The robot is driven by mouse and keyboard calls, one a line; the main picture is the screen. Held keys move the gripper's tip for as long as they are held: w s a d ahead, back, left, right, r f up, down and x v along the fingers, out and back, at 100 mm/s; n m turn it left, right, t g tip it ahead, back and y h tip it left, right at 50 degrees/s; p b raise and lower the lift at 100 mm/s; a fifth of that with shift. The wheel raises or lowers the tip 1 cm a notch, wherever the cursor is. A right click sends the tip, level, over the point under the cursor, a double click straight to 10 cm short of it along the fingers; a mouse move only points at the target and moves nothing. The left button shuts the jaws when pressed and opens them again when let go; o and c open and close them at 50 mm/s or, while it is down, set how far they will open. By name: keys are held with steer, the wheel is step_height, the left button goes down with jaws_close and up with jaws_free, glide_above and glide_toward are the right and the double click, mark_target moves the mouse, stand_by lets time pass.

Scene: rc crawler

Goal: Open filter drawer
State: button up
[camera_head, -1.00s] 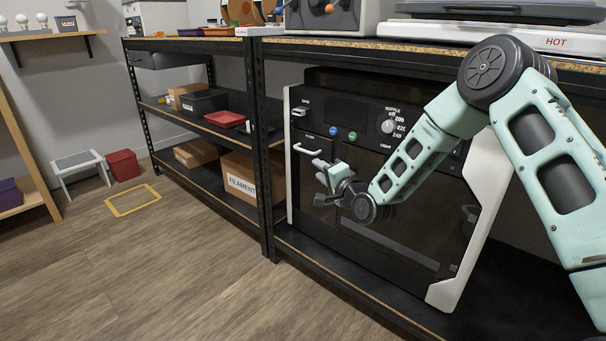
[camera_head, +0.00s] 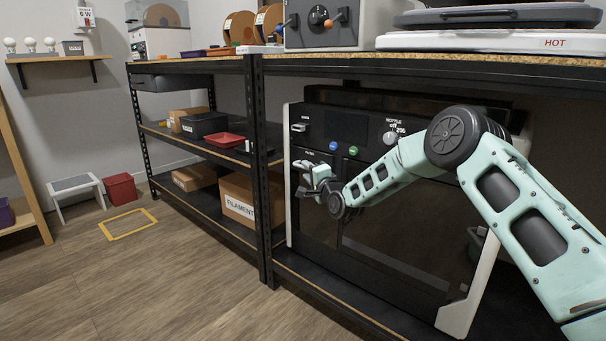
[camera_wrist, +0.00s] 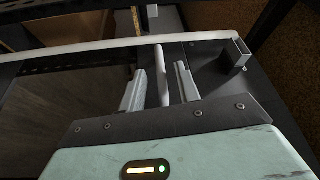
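The black printer (camera_head: 370,216) with white side panels stands on the lower shelf. Near its upper left corner, a pale bar handle (camera_wrist: 160,72) shows in the wrist view on a dark front; I take it for the filter drawer's handle. My gripper (camera_head: 304,179) is at this front, and in the head view it largely covers the handle. In the wrist view the fingers of my gripper (camera_wrist: 161,84) are apart, one on each side of the bar. Gaps show between bar and fingers. I see no opening around the drawer front, but its edges are partly hidden.
A small block-like handle (camera_head: 299,127) sits above, and also shows in the wrist view (camera_wrist: 236,52). A black shelf post (camera_head: 262,170) stands left of the printer. A filament box (camera_head: 238,200) is on the neighbouring shelf.

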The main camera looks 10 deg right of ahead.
steer(key=shift+b+x, duration=0.5)
steer(key=shift+x, duration=1.4)
jaws_close()
